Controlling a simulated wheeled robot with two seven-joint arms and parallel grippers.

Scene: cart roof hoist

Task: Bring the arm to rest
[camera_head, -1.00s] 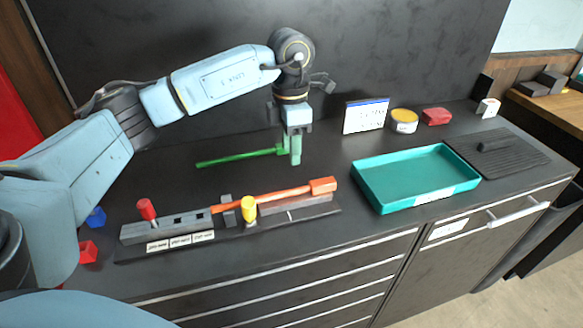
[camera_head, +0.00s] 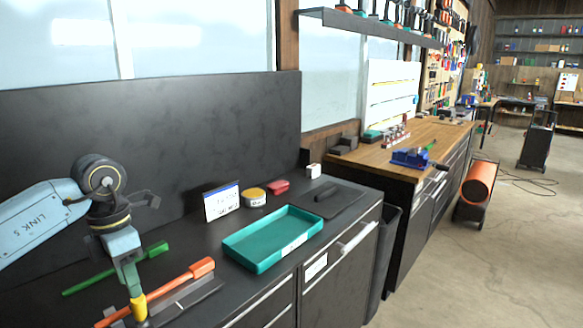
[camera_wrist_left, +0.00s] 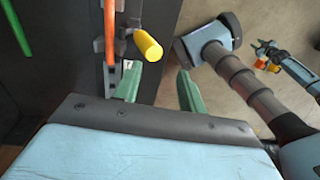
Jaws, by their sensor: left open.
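My left gripper (camera_head: 131,278) is at the lower left in the head view, hanging from my left arm with its fingers pointing down. In the left wrist view its two green fingers (camera_wrist_left: 158,88) stand apart with nothing between them. The yellow knob (camera_head: 138,308) shows just below the fingertips in the head view. The knob (camera_wrist_left: 148,44) also shows just beyond the fingers in the wrist view; contact cannot be told.
An orange bar (camera_head: 168,288) crosses the dark fixture near the gripper, and a green bar (camera_head: 92,283) lies behind. A teal tray (camera_head: 262,261), a sign (camera_head: 222,202), a yellow tin (camera_head: 253,197) and a red item (camera_head: 278,187) stand to the right. A dark panel (camera_head: 210,130) rises behind the bench.

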